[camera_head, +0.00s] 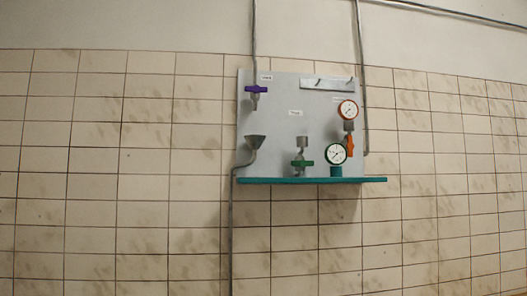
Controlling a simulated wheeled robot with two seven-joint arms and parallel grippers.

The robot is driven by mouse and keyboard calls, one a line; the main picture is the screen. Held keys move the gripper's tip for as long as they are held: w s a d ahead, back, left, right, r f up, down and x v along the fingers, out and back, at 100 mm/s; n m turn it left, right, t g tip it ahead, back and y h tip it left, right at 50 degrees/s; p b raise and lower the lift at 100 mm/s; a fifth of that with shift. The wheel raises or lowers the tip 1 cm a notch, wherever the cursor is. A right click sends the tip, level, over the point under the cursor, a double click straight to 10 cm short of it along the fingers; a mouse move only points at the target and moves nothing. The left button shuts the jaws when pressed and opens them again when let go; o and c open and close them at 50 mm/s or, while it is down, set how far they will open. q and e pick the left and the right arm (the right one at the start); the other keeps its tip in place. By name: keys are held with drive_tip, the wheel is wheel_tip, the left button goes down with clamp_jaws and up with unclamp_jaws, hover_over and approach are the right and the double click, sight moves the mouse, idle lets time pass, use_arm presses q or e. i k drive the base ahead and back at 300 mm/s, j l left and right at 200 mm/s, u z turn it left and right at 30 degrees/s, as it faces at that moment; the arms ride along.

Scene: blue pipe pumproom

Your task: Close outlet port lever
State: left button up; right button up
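A grey panel (282,118) is fixed to the tiled wall and carries three valve levers. The purple lever (256,89) lies level across its short spout at the upper left. The green lever (302,163) lies level across its fitting at the lower middle. The orange lever (350,145) hangs upright at the right, below a red-rimmed gauge (348,110). Small white labels sit on the panel, too small to read, so I cannot tell which lever is the outlet port's. Neither of my grippers is in view.
A teal shelf (212,180) sticks out along the panel's bottom edge. A grey funnel (255,142) sits below the purple lever. Thin pipes (361,60) run up the wall. The wall on both sides is bare.

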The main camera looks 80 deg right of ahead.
sight(350, 146)
drive_tip(key=z, duration=3.35)
drive_tip(key=i+l+u, duration=0.1)
drive_tip(key=i+l, duration=0.25)
drive_tip(key=i, duration=0.05)
